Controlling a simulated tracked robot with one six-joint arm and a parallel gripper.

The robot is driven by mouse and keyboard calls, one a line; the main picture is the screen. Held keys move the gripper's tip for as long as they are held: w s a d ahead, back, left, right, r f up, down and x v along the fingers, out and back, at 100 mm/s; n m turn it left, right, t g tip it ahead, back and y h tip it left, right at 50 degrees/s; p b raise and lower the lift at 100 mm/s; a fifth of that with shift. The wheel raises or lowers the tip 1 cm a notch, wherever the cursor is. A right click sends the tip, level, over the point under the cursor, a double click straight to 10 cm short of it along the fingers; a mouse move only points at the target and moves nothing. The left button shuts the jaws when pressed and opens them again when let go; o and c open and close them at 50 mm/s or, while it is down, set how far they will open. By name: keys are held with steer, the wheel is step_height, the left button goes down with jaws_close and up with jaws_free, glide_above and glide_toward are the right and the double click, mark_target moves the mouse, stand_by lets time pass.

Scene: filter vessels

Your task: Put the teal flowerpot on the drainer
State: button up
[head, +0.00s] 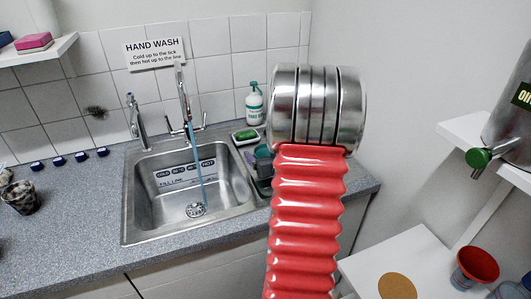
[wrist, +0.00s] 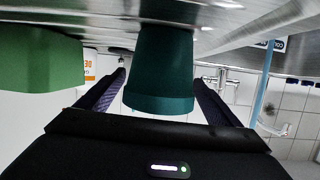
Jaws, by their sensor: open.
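The teal flowerpot (wrist: 160,70) fills the middle of the wrist view, which is upside down. Its wider rim points down in the picture, so it is upright. My gripper (wrist: 158,92) is open, with one dark finger on each side of the pot and gaps beside it. In the head view the pot (head: 262,151) is a small teal patch at the sink's right edge, partly hidden by my red arm. The drainer cannot be made out clearly; a brushed metal surface (wrist: 235,18) lies by the pot's narrow end, and I cannot tell whether they touch.
A green object (wrist: 40,65) is close beside the pot. The sink (head: 165,190) has water running from its tap (head: 183,105). A green soap (head: 245,135) and a pump bottle (head: 254,103) stand behind.

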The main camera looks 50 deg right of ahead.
steer(key=v, duration=1)
steer(key=shift+s+a+r, duration=0.1)
steer(key=shift+s+a, duration=0.1)
steer(key=shift+s, duration=0.15)
steer(key=shift+w, duration=0.1)
steer(key=w+a+r+n+g+y, duration=0.1)
steer(key=w+a+r+g, duration=0.15)
steer(key=a, duration=0.65)
steer(key=w+a+r+n+g+y, duration=0.1)
steer(key=w+a+r, duration=0.3)
steer(key=a, duration=0.6)
steer(key=s+a+n+g+y, duration=0.1)
steer(key=s+a, duration=0.3)
steer(key=a, duration=0.4)
steer(key=s+a+r+n+g+y, duration=0.1)
steer(key=s+a, duration=0.3)
steer(key=a, duration=0.4)
steer(key=s+a+r+n+g+y, duration=0.1)
steer(key=s+a+n+y, duration=0.1)
steer(key=a, duration=0.6)
steer(key=shift+s+n+y, duration=0.3)
steer(key=shift+s+y, duration=0.5)
steer(key=shift+s, duration=0.1)
